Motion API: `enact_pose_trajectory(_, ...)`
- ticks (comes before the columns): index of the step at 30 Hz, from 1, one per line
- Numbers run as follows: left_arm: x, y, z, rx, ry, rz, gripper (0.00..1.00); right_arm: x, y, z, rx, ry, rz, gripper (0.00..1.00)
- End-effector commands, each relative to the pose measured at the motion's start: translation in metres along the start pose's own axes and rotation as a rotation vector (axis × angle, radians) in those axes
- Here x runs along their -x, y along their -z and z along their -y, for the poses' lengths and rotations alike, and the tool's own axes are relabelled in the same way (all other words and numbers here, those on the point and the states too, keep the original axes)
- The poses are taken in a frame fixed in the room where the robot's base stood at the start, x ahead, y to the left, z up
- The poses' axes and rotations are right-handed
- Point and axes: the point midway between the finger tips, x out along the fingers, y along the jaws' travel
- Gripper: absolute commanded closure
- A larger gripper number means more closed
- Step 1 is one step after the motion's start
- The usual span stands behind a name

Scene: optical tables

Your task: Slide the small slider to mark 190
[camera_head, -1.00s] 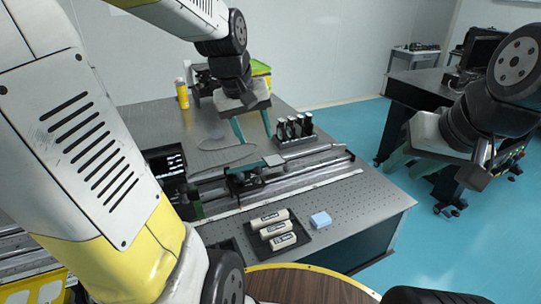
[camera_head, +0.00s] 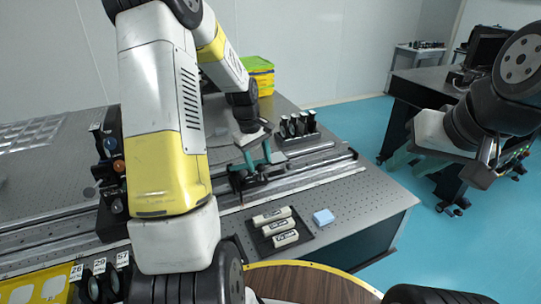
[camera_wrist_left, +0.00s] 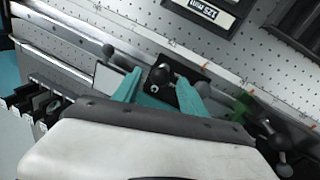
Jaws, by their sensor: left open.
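The small slider is a black carriage with a dark round knob (camera_wrist_left: 161,76) in the left wrist view. It sits on the metal rail (camera_head: 325,167) on the optical table. My left gripper (camera_head: 256,168) is low over the rail, with its teal fingers apart. In the left wrist view the fingers (camera_wrist_left: 160,90) stand on either side of the knob, with gaps visible. A pale scale strip (camera_wrist_left: 206,66) runs along the rail; its numbers are too small to read. My right gripper (camera_head: 422,168) is held off the table at the right, its teal fingers apart and empty.
A yellow-green bin (camera_head: 258,77) is at the back. My left arm hides part of the table.

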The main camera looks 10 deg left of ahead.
Motion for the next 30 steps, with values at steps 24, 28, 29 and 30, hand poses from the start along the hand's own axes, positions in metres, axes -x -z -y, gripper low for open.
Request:
enact_pose_trajectory(24, -0.019, 0.000, 0.000, -0.001, 0.000, -0.001, 1.00, 0.000, 0.000, 0.000, 0.000, 0.000, 0.000, 0.64)
enact_pose_trajectory(28, -0.019, 0.000, 0.000, -0.001, 0.000, -0.001, 1.00, 0.000, 0.000, 0.000, 0.000, 0.000, 0.000, 0.64)
enact_pose_trajectory(29, -0.019, 0.000, 0.000, -0.001, 0.000, -0.001, 1.00, 0.000, 0.000, 0.000, 0.000, 0.000, 0.000, 0.64)
enact_pose_trajectory(30, -0.019, 0.000, 0.000, -0.001, 0.000, -0.001, 1.00, 0.000, 0.000, 0.000, 0.000, 0.000, 0.000, 0.64)
